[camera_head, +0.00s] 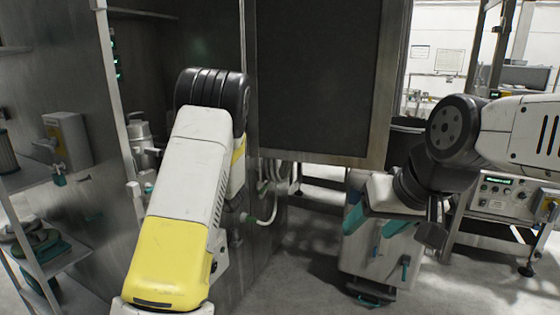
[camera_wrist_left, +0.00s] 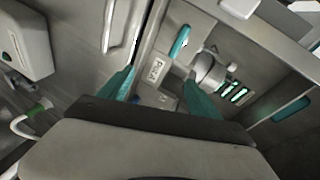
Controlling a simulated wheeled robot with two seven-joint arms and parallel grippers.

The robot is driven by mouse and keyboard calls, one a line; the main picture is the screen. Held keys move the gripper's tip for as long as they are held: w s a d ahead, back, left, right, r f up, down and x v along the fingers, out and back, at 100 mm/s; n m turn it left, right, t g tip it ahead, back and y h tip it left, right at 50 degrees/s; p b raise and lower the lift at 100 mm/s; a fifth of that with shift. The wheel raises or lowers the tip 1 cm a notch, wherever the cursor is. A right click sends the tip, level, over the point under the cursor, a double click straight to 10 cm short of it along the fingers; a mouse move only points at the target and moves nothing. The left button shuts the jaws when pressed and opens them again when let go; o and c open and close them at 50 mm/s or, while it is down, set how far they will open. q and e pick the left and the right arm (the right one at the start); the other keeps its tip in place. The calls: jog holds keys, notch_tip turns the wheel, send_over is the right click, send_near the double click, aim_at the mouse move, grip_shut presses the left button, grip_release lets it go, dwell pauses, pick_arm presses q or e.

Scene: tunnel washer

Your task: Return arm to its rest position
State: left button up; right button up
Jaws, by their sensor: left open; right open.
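My right gripper (camera_head: 374,225) hangs from the right arm in the head view, with its teal fingers spread and nothing seen between them. It points down in front of a light grey body low in the middle right. My left arm, white with a yellow cover, rises in the middle left of the head view, and its gripper is hidden there. In the left wrist view my left gripper (camera_wrist_left: 160,77) has its two teal fingers apart and holds nothing. Beyond them are a metal cabinet wall and fittings.
A large dark panel (camera_head: 318,75) in a metal frame stands close ahead. Metal shelves (camera_head: 50,262) with hoses and a boxed device (camera_head: 68,140) line the left side. A control box (camera_head: 506,195) stands at the right. Some grey floor (camera_head: 300,280) is clear between.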

pick_arm(q)
jog(key=s+d+r+n+t+h, duration=0.1)
jog(key=s+d+r+h, duration=0.4)
jog(key=d+r+h, duration=0.3)
jog(key=s+d+r+n+t+h, duration=0.1)
jog(key=s+d+r+h, duration=0.4)
jog(key=d, duration=0.5)
jog(key=s+d+n+g+h, duration=0.1)
jog(key=s+d+g, duration=0.2)
jog(key=s, duration=2.3)
jog(key=shift+s+d+f+n+g+h, duration=0.2)
jog(key=shift+n+g+h, duration=0.15)
jog(key=shift+g, duration=0.45)
jog(key=shift+a, duration=0.15)
